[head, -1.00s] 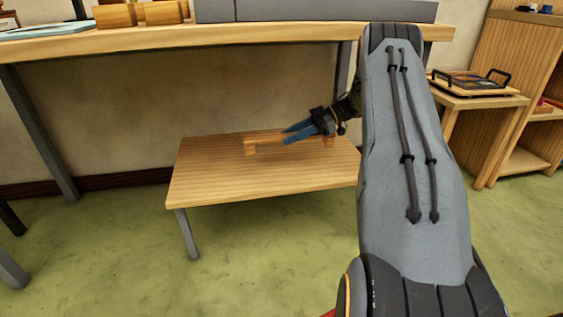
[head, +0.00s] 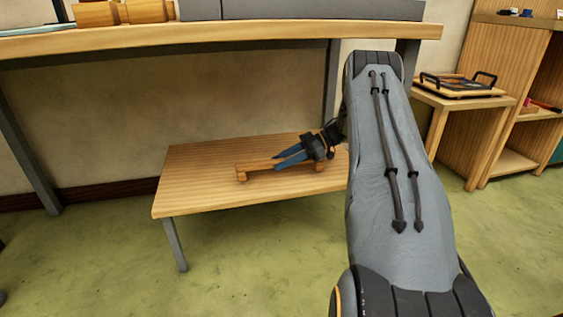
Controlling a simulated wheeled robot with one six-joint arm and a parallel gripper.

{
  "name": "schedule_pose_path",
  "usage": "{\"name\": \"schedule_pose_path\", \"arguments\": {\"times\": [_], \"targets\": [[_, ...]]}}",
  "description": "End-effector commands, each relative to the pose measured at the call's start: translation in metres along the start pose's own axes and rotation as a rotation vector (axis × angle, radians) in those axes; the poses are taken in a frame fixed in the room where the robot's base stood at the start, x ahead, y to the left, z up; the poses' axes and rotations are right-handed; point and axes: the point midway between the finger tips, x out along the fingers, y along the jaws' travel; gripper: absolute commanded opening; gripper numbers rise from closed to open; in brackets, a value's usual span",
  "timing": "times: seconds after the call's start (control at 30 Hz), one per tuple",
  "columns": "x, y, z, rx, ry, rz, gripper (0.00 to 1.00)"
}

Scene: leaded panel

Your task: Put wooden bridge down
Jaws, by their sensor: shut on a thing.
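The wooden bridge (head: 255,168) is a long, low orange-brown wooden piece with a short foot at each end. It is at the low wooden table (head: 195,182), over the table's right half. My gripper (head: 289,161), with blue fingers, is shut on the bridge near its middle and reaches in from the right. The bridge looks level and very close to the tabletop; I cannot tell for sure whether its feet touch. Part of the bridge is hidden behind the fingers.
A long workbench (head: 230,38) stands above and behind the low table. A side table (head: 450,103) with a black-handled tray (head: 457,85) and wooden shelves (head: 515,80) are at the right. The low table's left half is clear.

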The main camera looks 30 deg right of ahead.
Motion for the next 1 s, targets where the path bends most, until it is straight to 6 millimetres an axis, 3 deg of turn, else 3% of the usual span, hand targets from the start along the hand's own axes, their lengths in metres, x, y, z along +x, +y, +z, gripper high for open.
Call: {"name": "schedule_pose_path", "arguments": {"times": [0.4, 0.43, 0.53, 0.83, 1.0], "targets": [[0.004, 0.0, 0.009, 0.0, 0.0, 0.0, 0.01], [0.004, 0.0, 0.009, 0.0, 0.0, 0.0, 0.33], [0.004, 0.0, 0.009, 0.0, 0.0, 0.0, 0.49], [0.003, 0.0, 0.008, 0.0, 0.0, 0.0, 0.5], [-0.004, 0.0, -0.005, -0.001, 0.0, 0.001, 0.5]]}}
